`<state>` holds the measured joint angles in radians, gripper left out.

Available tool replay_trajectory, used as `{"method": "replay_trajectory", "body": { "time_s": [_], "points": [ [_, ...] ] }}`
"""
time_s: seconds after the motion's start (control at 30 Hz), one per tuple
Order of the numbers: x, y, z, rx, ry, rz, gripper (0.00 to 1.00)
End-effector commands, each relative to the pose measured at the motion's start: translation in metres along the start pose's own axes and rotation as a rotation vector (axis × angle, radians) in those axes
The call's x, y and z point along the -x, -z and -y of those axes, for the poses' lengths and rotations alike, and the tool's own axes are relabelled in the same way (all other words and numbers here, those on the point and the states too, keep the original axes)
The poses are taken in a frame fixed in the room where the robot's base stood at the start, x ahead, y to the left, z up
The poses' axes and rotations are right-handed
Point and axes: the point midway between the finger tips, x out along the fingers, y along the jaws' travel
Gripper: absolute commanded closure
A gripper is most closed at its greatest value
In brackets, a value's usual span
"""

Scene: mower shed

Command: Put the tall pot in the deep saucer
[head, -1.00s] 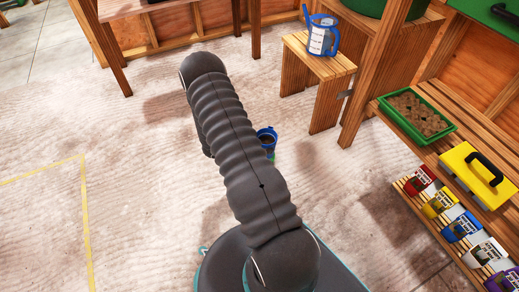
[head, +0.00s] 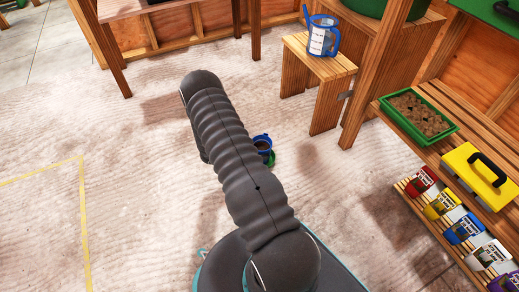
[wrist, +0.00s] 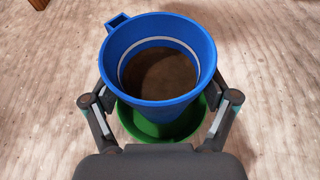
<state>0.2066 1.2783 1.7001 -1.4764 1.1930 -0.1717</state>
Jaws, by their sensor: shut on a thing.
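The tall pot (wrist: 160,95) is blue with a pale ring inside, dark contents and a small tab at its rim. My gripper (wrist: 160,80) is shut on it, with a finger on each side. The pot looks upright in the wrist view. The green saucer (wrist: 133,123) lies under the pot, and its rim shows around the pot's near side. I cannot tell whether the pot's base touches the saucer. In the head view the pot (head: 261,141) and the saucer (head: 271,159) show beside my arm, partly hidden by it.
A wooden stool (head: 318,65) with a blue jug (head: 322,38) stands beyond. At the right a slatted bench (head: 440,145) bears a green tray (head: 417,114) and a yellow case (head: 477,175), with several tins below. The floor around the saucer is clear.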

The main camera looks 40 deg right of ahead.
Motion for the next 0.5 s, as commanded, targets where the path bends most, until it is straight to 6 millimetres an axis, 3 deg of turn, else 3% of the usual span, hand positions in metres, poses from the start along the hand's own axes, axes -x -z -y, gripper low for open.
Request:
{"method": "replay_trajectory", "body": {
  "time_s": [0.1,0.13,0.17,0.5],
  "points": [
    [-0.0012,0.0027,0.0003,0.001,0.0,0.0,0.55],
    [-0.0011,0.0027,0.0003,0.001,0.0,0.0,0.1],
    [-0.0011,0.0025,0.0003,0.0,0.0,0.0,0.02],
    [-0.0009,0.0021,0.0002,0.0,0.0,0.0,0.0]
  ]
}}
